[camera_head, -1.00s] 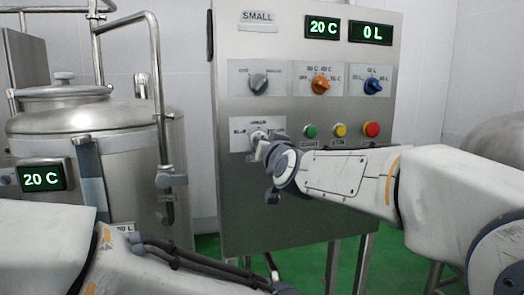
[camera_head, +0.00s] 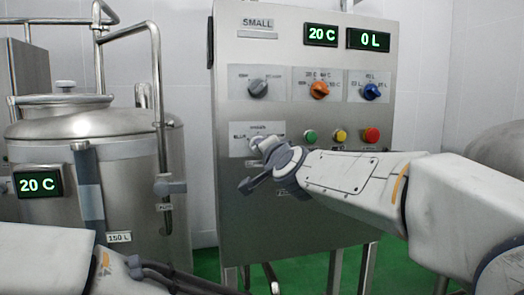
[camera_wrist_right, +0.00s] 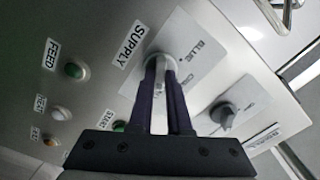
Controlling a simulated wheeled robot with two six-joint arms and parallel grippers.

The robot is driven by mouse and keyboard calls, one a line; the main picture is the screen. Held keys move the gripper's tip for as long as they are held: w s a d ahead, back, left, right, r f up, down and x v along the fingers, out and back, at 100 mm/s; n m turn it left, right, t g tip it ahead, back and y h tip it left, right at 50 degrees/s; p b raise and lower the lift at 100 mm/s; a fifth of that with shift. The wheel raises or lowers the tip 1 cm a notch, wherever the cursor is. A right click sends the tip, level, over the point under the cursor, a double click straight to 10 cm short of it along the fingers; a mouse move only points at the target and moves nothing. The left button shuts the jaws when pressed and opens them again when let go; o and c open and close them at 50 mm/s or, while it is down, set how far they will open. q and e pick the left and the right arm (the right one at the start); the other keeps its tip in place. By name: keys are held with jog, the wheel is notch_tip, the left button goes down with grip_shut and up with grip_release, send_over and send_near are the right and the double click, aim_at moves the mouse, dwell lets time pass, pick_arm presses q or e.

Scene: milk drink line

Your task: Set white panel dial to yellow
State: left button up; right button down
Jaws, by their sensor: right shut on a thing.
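The white dial (camera_head: 257,142) sits on a pale label plate (camera_head: 238,139) at the lower left of the steel panel. My right gripper (camera_wrist_right: 161,70) is shut on the white dial (camera_wrist_right: 163,60), one finger on each side, and partly covers it. In the right wrist view a word that looks like BLUE stands on the plate beside the dial. The other words are hidden or too small, so I cannot tell which colour the dial points to. My left arm (camera_head: 55,255) shows at the lower left; its gripper is out of the picture.
A grey dial (camera_head: 258,88), an orange dial (camera_head: 320,90) and a blue dial (camera_head: 371,92) sit above. Green (camera_head: 310,136), yellow (camera_head: 340,135) and red (camera_head: 371,135) buttons are just above my right arm. A steel tank (camera_head: 120,150) stands left.

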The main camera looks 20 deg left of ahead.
jog(key=shift+a+f, duration=0.1)
jog(key=shift+f, duration=0.1)
dwell(0.4)
jog(key=c, duration=0.9)
grip_release()
jog(key=shift+r, duration=0.1)
jog(key=shift+o, duration=0.2)
jog(key=shift+s, duration=0.1)
jog(key=b+v, duration=0.1)
jog(key=v, duration=0.9)
jog(key=shift+s+d+b, duration=0.2)
jog(key=shift+d+b, duration=0.05)
jog(key=shift+b, duration=0.15)
